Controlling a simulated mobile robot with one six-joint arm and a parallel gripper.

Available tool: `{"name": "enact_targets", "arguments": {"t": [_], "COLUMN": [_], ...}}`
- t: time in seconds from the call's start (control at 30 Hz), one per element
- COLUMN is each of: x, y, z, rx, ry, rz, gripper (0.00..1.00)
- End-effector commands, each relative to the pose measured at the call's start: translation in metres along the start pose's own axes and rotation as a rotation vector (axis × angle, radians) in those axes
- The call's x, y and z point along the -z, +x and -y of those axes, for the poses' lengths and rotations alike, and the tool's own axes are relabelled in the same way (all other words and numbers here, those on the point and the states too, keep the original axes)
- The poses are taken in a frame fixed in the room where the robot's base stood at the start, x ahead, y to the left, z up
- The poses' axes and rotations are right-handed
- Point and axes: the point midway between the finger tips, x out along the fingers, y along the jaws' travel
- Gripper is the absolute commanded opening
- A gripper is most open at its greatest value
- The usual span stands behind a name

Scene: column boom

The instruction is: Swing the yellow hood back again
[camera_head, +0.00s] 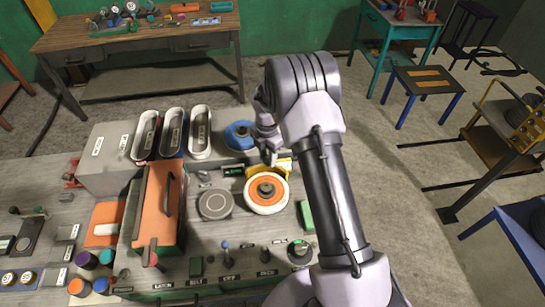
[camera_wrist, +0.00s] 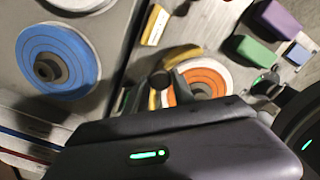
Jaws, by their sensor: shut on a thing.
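The yellow hood (camera_head: 285,164) shows at the far edge of an orange disc with a white rim (camera_head: 266,192) on the console. My gripper (camera_head: 268,156) is over that edge, shut on the hood, and hides part of it. The orange face of the disc is uncovered in the head view. In the wrist view, a curved yellow part of the hood (camera_wrist: 186,54) shows beside the orange disc (camera_wrist: 208,80). The dark gripper body covers the lower part of that view, so the grip itself is mostly hidden.
A blue disc (camera_head: 240,135) lies just behind the hood, and a grey round plate (camera_head: 215,204) left of the orange disc. An orange box with a handle (camera_head: 160,212) stands further left. A green block (camera_head: 306,216) is to the right. Small knobs line the console front.

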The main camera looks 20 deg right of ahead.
Motion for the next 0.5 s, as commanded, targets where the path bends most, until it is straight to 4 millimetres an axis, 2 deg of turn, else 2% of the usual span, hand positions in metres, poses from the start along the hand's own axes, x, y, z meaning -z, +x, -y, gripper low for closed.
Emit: {"name": "enact_targets", "arguments": {"t": [0.5], "x": [0.0054], "y": [-0.0011], "z": [-0.0068], "rx": [-0.002], "ry": [-0.087], "rz": [0.001], "gripper": [0.0]}}
